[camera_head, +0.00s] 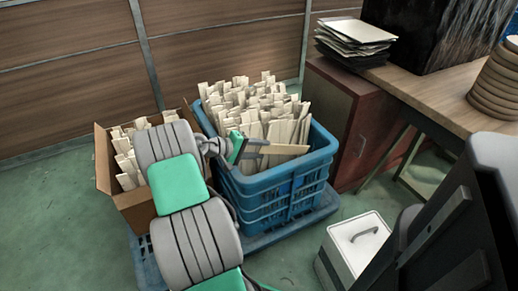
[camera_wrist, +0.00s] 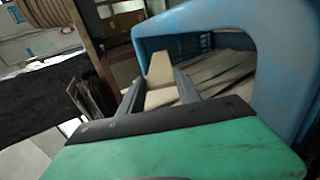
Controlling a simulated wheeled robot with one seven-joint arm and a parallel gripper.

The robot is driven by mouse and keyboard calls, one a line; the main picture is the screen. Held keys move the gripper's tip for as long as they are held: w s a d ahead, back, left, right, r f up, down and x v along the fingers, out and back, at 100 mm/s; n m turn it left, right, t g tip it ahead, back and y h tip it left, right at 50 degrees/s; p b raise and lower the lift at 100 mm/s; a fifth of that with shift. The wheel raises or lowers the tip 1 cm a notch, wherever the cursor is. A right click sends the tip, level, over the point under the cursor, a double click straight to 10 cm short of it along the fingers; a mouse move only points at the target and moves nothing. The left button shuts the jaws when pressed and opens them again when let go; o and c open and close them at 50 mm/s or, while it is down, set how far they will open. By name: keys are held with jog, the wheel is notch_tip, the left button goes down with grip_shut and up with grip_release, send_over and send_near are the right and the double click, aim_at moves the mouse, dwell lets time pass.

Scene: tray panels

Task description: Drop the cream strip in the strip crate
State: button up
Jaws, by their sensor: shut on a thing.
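The cream strip (camera_head: 284,149) is a flat, pale bar sticking out to the right from my gripper (camera_head: 249,147). My gripper is shut on it. The strip also shows in the wrist view (camera_wrist: 161,67), standing between the two dark fingers.
A cardboard box (camera_head: 109,165) with more strips stands left of the crate, partly hidden by my arm. The crate stands on a blue pallet (camera_head: 284,232). A wooden table (camera_head: 431,92) and brown cabinet (camera_head: 340,118) stand behind.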

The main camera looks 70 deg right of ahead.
notch_tip(320, 180, down, 2)
jog(key=shift+f+b, duration=0.1)
jog(key=shift+b, duration=0.5)
jog(key=o, duration=1.4)
jog(key=shift+o, duration=0.9)
notch_tip(320, 180, up, 9)
jog(key=p, duration=0.8)
